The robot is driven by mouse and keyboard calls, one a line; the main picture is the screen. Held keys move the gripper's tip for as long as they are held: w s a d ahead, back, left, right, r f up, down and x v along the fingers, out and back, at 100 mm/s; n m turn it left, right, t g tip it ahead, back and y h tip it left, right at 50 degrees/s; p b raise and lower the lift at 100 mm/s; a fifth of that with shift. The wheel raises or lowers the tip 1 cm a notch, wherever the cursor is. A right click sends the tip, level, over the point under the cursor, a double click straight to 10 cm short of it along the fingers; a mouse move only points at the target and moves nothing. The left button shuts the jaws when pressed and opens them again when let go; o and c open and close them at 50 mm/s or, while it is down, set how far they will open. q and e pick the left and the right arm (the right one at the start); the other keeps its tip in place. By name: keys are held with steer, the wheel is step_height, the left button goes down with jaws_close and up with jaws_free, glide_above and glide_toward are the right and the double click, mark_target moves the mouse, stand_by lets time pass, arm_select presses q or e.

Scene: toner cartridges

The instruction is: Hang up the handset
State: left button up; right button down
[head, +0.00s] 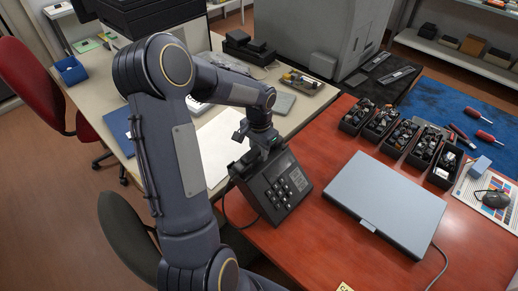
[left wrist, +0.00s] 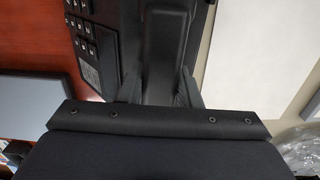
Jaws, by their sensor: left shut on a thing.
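A black desk phone (head: 280,190) with a keypad and small display sits at the left edge of the red desk. My left gripper (head: 254,152) is over the phone's cradle side. In the left wrist view the black handset (left wrist: 163,45) runs lengthwise between the two fingers of my left gripper (left wrist: 160,92), which is shut on it. The phone's keypad side (left wrist: 92,40) shows just left of the handset there. The handset lies over or very close to the phone's body; I cannot tell whether it touches the cradle. My right gripper is not in view.
A closed grey laptop (head: 386,205) lies right of the phone on the red desk (head: 310,245). Several black bins (head: 402,137) of small parts stand behind it. A pale desk (head: 130,130) adjoins at the left. A cord hangs near the phone's front left.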

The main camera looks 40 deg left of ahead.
mark_target(259, 148)
arm_select(q)
steer(key=shift+f, duration=0.15)
steer(key=o, duration=1.1)
steer(key=shift+c, duration=0.2)
step_height(259, 148, up, 12)
steer(key=s+d+r+n+t+h, duration=0.2)
steer(key=s+d+t, duration=0.3)
steer(key=s+d, duration=1.1)
steer(key=s+h, duration=0.1)
steer(key=s, duration=0.3)
steer(key=shift+n+t+h, duration=0.3)
steer(key=shift+n+h, duration=0.1)
